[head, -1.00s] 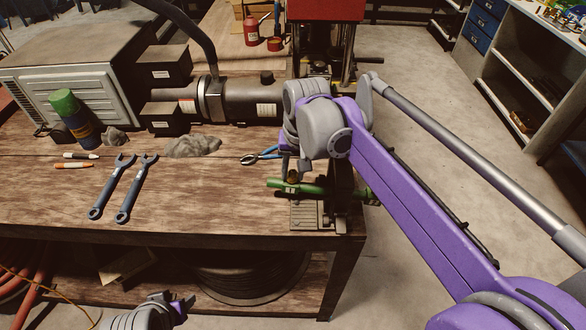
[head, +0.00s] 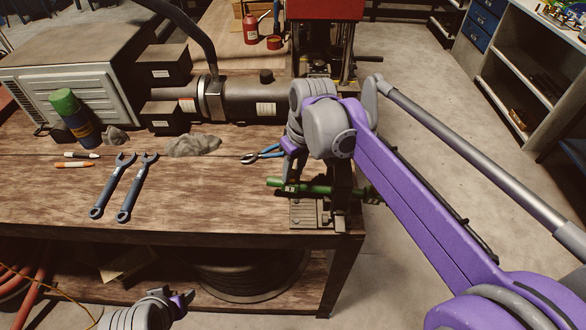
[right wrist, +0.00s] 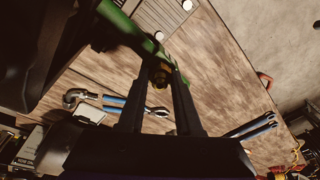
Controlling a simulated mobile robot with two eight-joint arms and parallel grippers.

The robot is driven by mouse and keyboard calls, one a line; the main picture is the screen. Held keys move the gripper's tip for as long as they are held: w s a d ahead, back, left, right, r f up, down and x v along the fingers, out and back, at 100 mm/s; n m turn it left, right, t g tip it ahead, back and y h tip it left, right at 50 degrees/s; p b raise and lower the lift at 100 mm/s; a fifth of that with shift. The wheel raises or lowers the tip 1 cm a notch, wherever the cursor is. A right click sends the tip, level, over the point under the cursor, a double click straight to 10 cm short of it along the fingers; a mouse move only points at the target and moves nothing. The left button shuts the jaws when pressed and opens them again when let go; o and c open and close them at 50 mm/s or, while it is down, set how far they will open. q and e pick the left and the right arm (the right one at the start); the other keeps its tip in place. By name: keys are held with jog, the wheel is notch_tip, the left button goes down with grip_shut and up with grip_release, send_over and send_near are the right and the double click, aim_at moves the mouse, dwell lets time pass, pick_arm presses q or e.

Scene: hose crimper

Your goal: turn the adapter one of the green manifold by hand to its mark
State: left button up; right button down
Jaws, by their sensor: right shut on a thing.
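The green manifold (head: 316,189) lies across a dark vise (head: 305,215) at the table's front right corner. It also shows at the top of the right wrist view (right wrist: 122,24). My right gripper (right wrist: 163,72) is shut on a small brass-coloured adapter (right wrist: 160,76) on the manifold's side. In the head view my right gripper (head: 290,170) comes down over the manifold and hides the adapter. I cannot make out the mark. My left gripper (head: 183,301) hangs low in front of the table, away from the manifold; its finger gap is unclear.
Blue-handled pliers (head: 263,155) lie just behind the vise. Two blue wrenches (head: 125,188), grey rags (head: 192,145), markers (head: 74,165) and a green-capped can (head: 72,117) are on the left. A dark cylindrical machine (head: 245,100) stands behind. The table's middle is clear.

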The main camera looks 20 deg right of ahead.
dwell(0.4)
jog(key=c, duration=0.6)
grip_release()
jog(key=r, duration=0.3)
jog(key=s+d+r, duration=0.1)
jog(key=r, duration=0.6)
jog(key=shift+s+d+r+p, duration=0.15)
jog(key=shift+d+r+p, duration=0.05)
jog(key=shift+r+p, duration=0.15)
